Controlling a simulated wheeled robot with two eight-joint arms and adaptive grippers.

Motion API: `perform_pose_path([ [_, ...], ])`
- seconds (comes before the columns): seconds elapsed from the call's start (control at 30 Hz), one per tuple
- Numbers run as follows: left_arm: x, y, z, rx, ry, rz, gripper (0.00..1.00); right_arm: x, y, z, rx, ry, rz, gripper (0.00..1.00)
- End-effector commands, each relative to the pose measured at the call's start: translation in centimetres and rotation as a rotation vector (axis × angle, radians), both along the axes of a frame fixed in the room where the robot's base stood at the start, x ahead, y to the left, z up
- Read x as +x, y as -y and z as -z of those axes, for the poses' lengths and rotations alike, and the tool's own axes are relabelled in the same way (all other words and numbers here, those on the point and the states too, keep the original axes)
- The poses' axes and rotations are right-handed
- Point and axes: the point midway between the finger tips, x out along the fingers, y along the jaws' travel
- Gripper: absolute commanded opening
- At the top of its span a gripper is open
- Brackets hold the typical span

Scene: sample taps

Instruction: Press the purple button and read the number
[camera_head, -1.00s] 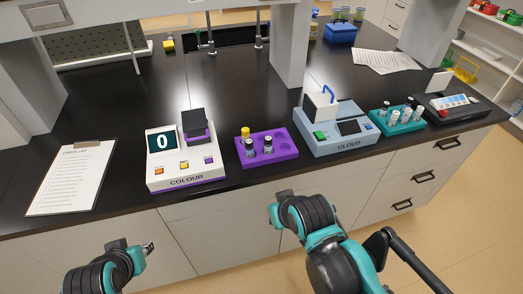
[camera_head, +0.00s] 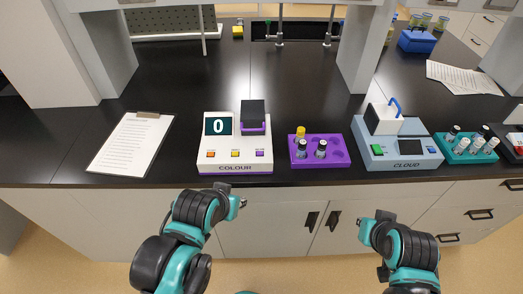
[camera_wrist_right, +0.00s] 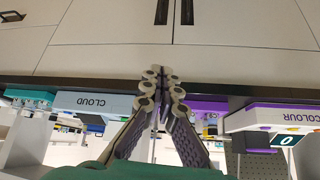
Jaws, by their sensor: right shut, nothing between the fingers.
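The white COLOUR instrument (camera_head: 235,140) stands at the front of the black bench. Its dark display (camera_head: 218,125) reads 0. Its front has an orange button (camera_head: 210,154), a yellow button (camera_head: 235,154) and the purple button (camera_head: 260,154) at the right. In the right wrist view the COLOUR instrument (camera_wrist_right: 270,117) appears upside down at the right. My left gripper (camera_head: 240,204) is below the bench edge, in front of the instrument; its jaw state is unclear. My right gripper (camera_head: 362,229) is shut and empty in front of the cabinets; its fingers (camera_wrist_right: 161,75) meet in the wrist view.
A purple rack (camera_head: 338,158) with vials stands right of the COLOUR instrument. Farther right are the blue CLOUD instrument (camera_head: 400,155) and a teal vial rack (camera_head: 468,156). A clipboard (camera_head: 131,144) lies at the left. The bench behind the instruments is mostly clear.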

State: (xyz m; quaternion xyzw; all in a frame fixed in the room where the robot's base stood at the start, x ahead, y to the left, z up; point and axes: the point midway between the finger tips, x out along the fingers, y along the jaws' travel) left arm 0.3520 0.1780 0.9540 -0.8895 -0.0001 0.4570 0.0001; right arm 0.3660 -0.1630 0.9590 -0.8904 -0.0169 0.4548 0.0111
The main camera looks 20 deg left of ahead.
Motion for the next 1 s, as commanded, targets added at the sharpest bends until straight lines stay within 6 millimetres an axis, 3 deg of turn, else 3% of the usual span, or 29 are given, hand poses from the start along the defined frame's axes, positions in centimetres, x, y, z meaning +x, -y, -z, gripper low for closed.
perform_pose_path([
  [0.03, 0.0, 0.0, -1.7, 0.000, 0.000, 0.000, 0.29, 1.3, -1.4, -2.2, 0.025, 0.003, -0.020, 0.00],
  [0.17, 0.0, 0.0, -5.3, 0.000, 0.000, 0.000, 0.29, 5.5, -6.6, -6.8, 0.123, 0.006, -0.079, 0.00],
  [0.3, 0.0, 0.0, -9.3, 0.000, 0.000, 0.000, 0.29, 10.0, -14.2, -10.9, 0.250, -0.005, -0.150, 0.00],
  [0.5, 0.0, 0.0, -13.5, 0.000, 0.000, 0.000, 0.29, 13.8, -24.3, -13.5, 0.402, -0.041, -0.228, 0.00],
  [0.6, 0.0, 0.0, -14.6, 0.000, 0.000, 0.000, 0.29, 14.6, -27.7, -13.8, 0.451, -0.057, -0.250, 0.00],
  [0.77, 0.0, 0.0, -15.3, 0.000, 0.000, 0.000, 0.29, 15.0, -30.4, -13.6, 0.489, -0.072, -0.268, 0.00],
  [1.0, 0.0, 0.0, -15.2, 0.000, 0.000, 0.000, 0.29, 15.0, -30.7, -13.4, 0.495, -0.076, -0.269, 0.00],
])
